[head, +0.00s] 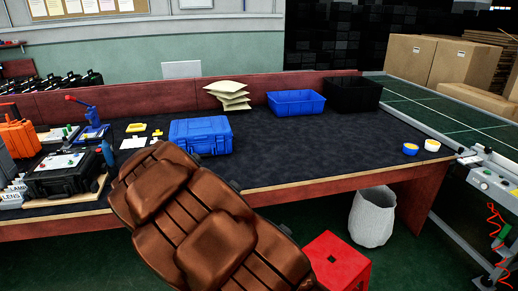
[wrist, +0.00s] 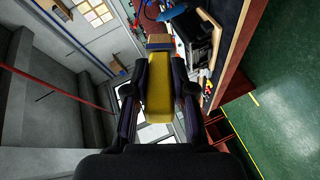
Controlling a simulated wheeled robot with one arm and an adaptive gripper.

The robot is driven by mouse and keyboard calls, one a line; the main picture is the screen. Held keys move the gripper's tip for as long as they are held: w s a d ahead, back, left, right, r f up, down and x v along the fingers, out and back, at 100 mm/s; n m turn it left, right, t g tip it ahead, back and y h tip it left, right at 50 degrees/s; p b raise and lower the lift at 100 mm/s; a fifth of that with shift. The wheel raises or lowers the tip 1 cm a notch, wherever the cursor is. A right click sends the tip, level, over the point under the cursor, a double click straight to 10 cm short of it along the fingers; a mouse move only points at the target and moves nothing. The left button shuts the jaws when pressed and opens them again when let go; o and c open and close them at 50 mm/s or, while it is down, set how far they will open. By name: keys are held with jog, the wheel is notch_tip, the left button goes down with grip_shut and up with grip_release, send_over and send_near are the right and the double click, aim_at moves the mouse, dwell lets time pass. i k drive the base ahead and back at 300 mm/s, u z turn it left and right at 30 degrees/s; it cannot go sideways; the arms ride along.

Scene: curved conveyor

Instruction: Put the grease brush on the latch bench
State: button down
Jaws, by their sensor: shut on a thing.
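In the wrist view my gripper (wrist: 159,70) is shut on a yellow object, which I take to be the grease brush (wrist: 158,95). A tan block-like end shows beyond the fingertips. In the head view the gripper and brush are not visible. My brown arm covers the lower middle. A long bench (head: 300,148) with a dark top and reddish front runs across the head view; I cannot tell whether it is the latch bench. A black case and other items on a bench edge show at the upper right of the wrist view.
The bench holds a blue case (head: 200,136), a blue bin (head: 296,103), a black bin (head: 352,93) and two small tubs (head: 410,149). Black and orange cases crowd its left end. Its middle right is clear. A red stool (head: 335,262) and pale waste bin (head: 373,217) stand in front.

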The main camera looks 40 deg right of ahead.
aim_at(289, 159)
jog(key=z, duration=0.25)
jog(key=i, duration=1.1)
jog(key=z, duration=0.6)
